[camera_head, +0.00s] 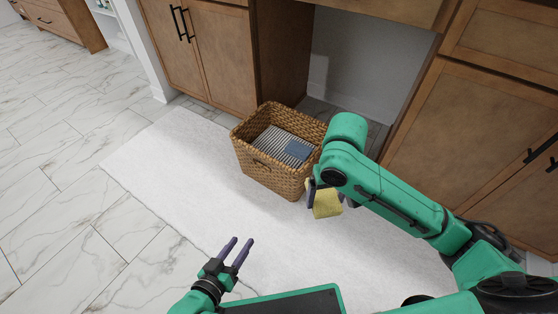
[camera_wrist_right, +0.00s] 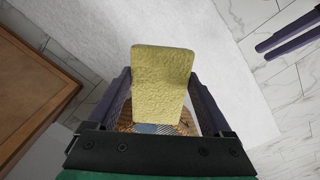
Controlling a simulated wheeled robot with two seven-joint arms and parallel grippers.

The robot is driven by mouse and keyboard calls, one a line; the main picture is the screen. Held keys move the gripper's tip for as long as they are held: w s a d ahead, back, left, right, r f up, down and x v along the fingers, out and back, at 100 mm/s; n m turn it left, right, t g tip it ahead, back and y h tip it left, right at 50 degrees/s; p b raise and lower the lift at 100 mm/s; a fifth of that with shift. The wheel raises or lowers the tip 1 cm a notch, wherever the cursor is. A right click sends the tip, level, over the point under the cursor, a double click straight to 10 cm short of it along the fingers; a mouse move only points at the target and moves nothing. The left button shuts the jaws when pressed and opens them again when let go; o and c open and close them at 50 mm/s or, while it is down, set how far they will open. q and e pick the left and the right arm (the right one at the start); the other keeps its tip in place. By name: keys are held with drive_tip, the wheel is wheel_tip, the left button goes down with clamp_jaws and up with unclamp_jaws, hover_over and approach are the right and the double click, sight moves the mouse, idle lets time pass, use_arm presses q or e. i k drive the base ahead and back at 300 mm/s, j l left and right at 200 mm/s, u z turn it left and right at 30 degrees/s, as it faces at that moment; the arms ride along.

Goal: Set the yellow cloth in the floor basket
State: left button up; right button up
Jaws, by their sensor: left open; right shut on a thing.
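The yellow cloth (camera_head: 327,204) is held in my right gripper (camera_head: 312,190), which is shut on it just to the right of the basket's near right corner. In the right wrist view the yellow cloth (camera_wrist_right: 162,82) stands out between the two fingers. The wicker floor basket (camera_head: 264,172) stands upright on the white rug, with a striped cloth (camera_head: 272,144) and a blue folded item (camera_head: 298,149) inside. Part of its right side is hidden by my right arm. My left gripper (camera_head: 240,248) is open and empty over the rug, in front of the basket.
A white rug (camera_head: 165,165) covers the marble-look tile floor (camera_head: 60,130). Wooden cabinets (camera_head: 205,50) stand behind the basket, and more cabinets (camera_head: 480,135) are at the right. An open recess (camera_head: 365,60) lies between them. The rug left of the basket is clear.

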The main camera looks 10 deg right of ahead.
sight(271, 141)
drive_tip(key=i+l+u, duration=0.1)
drive_tip(key=u, duration=0.3)
drive_tip(key=i+l+u, duration=0.1)
drive_tip(key=u, duration=0.3)
drive_tip(key=l+u, duration=0.3)
drive_tip(key=u, duration=0.15)
drive_tip(key=l+u, duration=0.25)
drive_tip(key=u, duration=0.15)
drive_tip(key=l, duration=0.45)
drive_tip(key=i+l, duration=0.1)
drive_tip(key=l, duration=0.35)
